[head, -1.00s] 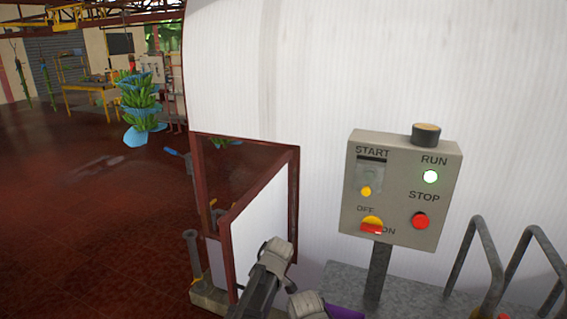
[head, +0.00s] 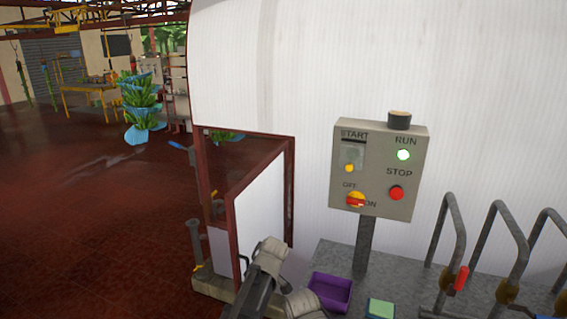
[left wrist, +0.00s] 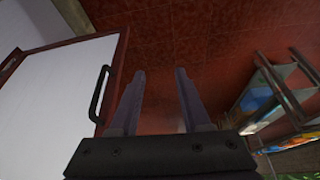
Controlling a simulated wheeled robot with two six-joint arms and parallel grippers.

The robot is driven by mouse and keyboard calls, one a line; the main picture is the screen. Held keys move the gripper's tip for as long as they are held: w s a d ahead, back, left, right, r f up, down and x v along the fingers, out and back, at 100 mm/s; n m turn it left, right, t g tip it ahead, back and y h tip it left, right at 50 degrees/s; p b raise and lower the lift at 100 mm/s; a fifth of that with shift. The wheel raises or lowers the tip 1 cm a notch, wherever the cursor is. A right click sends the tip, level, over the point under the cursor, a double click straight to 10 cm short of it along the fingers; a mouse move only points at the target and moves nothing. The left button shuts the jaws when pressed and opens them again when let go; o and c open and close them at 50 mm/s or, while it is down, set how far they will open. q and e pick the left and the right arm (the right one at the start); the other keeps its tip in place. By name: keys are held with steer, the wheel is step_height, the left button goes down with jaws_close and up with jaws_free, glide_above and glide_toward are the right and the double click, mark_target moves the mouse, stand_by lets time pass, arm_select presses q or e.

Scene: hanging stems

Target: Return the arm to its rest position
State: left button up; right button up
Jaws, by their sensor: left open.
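My left gripper (left wrist: 160,75) is open and empty in the left wrist view, its two dark fingers spread apart over the red floor. Just left of the fingers is the dark handle (left wrist: 99,93) of a white, red-framed door (left wrist: 58,85); the fingers look apart from it. In the head view my arm's links rise from the bottom middle, in front of that door (head: 260,215). The left fingers cannot be made out there. My right gripper is in neither current view.
A grey table (head: 340,258) bears a purple bin (head: 331,290), a green block (head: 380,308) and pipes with valves. Open red floor (head: 90,220) lies left.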

arm_select(q)
steer(key=s+a+f+m+g+h, duration=0.15)
steer(key=s+a+m+h, duration=0.4)
steer(key=s+m, duration=0.85)
steer(key=s+d+m+y, duration=0.2)
steer(key=s+d, duration=0.4)
steer(key=d, duration=0.3)
steer(key=shift+d+f+m+y, duration=0.15)
steer(key=shift+d+m+y, duration=0.15)
steer(key=shift+y, duration=0.05)
steer(key=shift+g, duration=0.25)
stand_by(0.6)
